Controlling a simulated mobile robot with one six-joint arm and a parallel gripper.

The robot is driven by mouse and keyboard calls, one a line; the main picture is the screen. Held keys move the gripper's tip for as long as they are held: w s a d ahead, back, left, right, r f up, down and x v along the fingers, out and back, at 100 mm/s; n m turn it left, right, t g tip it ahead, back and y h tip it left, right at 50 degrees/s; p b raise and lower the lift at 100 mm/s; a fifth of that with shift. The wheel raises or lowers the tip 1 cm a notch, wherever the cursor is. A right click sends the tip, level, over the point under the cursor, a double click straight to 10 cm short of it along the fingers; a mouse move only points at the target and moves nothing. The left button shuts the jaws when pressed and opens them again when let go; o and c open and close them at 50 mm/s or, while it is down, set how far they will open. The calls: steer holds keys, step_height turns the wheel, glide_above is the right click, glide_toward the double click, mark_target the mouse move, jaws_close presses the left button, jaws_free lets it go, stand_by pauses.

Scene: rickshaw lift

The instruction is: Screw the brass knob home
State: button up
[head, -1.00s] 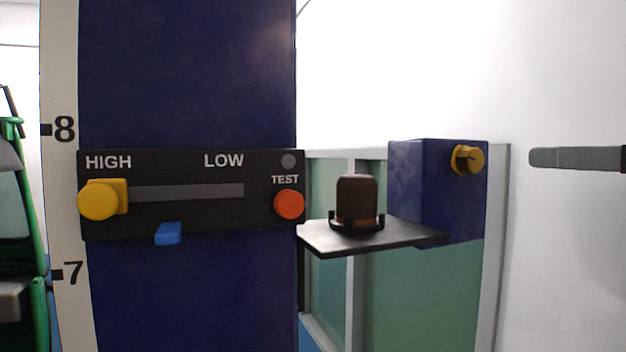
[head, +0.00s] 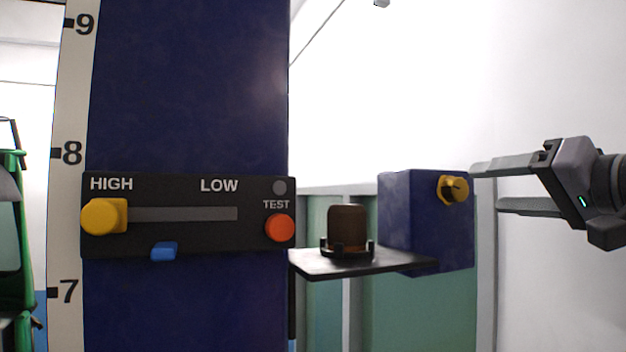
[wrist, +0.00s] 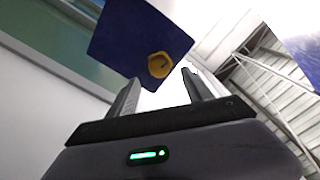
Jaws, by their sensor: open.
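The brass knob (head: 452,189) is yellow and sits on the right-hand face of a dark blue box (head: 408,222) in the head view. It also shows in the wrist view (wrist: 160,65), on the blue box's face ahead of my fingers. My gripper (head: 482,188) is at the right, open, its two fingers pointing left toward the knob. The upper fingertip appears close to the box's edge in the picture. In the wrist view the knob lies beyond and between the two fingertips, and nothing is between the fingers. Whether a gap remains under the knob is too small to tell.
A black shelf (head: 305,265) left of the box carries a brown capped cylinder (head: 347,226) in a holder. A dark blue column (head: 190,90) bears a black panel (head: 170,240) with a yellow slider knob, blue tab and red TEST button. White space lies right of the box.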

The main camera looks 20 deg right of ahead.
mark_target(461, 189)
steer(key=w+p, duration=0.1)
steer(key=w, duration=0.5)
steer(key=shift+w+a, duration=0.1)
steer(key=shift+w, duration=0.1)
jaws_close()
steer(key=m, duration=0.3)
jaws_free()
